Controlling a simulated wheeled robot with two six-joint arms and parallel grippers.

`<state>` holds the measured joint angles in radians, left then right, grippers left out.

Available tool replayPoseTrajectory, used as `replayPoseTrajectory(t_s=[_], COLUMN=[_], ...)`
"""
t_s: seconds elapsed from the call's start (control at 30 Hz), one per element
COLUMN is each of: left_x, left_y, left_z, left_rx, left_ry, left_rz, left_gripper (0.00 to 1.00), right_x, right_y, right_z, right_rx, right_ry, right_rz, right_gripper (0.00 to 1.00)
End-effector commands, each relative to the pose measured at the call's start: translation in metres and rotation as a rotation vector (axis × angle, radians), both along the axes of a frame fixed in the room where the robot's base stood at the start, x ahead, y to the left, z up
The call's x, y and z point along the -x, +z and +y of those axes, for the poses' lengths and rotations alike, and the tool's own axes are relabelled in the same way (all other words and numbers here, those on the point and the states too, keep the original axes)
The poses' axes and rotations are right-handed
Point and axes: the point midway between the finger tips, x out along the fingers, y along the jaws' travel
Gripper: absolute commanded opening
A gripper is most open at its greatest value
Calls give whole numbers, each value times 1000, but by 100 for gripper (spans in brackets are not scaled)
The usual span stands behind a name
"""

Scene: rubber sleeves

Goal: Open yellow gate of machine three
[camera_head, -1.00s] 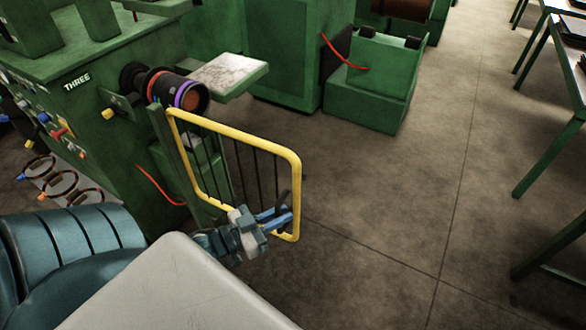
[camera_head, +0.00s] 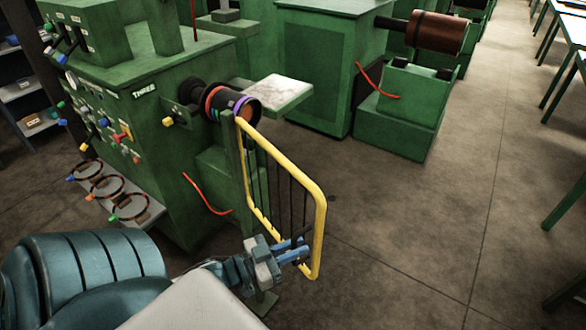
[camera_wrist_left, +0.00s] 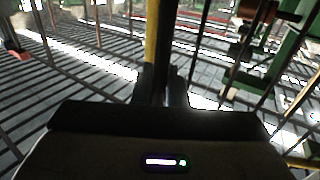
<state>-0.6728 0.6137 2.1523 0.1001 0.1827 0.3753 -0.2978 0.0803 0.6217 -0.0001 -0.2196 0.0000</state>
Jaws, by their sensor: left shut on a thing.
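The yellow gate (camera_head: 284,162) with dark vertical bars is hinged to a green post (camera_head: 239,170) on the front of the green machine marked THREE (camera_head: 146,92). The gate stands out from the machine at an angle over the floor. My left gripper (camera_head: 300,252) is shut on the gate near its lower outer corner. In the left wrist view a yellow bar (camera_wrist_left: 151,45) rises beside a dark bar between the closed fingers (camera_wrist_left: 163,85). The fingers hide exactly which bar they grip. My right gripper is not in view.
A dark roller with coloured rings (camera_head: 232,103) and a pale-topped shelf (camera_head: 277,95) are behind the gate. Red, dark rings (camera_head: 105,186) lie on the machine's side tray. Open floor (camera_head: 420,220) lies to the right, with tables (camera_head: 565,60) along the edge.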

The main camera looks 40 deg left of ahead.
Motion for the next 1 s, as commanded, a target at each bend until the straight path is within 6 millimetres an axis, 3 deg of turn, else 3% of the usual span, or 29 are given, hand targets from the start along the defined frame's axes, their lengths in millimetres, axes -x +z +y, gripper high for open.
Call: replayPoseTrajectory(t_s=[0.27, 0.3, 0.4, 0.77, 1.0], left_x=[0, 0, 0, 5, 38], left_y=[1, 1, 1, 2, 3], left_z=[0, 0, 0, 2, 15], left_rx=[1, 1, 0, 1, -1], left_ry=[-1, -1, -1, -1, -3], left_rz=[-1, -1, -1, 3, 8], left_gripper=[0, 14, 29, 29, 29], right_x=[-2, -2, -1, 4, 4], right_y=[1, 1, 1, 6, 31], right_z=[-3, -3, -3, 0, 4], right_rx=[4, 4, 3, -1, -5], right_ry=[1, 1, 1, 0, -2], right_rz=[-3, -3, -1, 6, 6], right_gripper=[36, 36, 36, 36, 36])
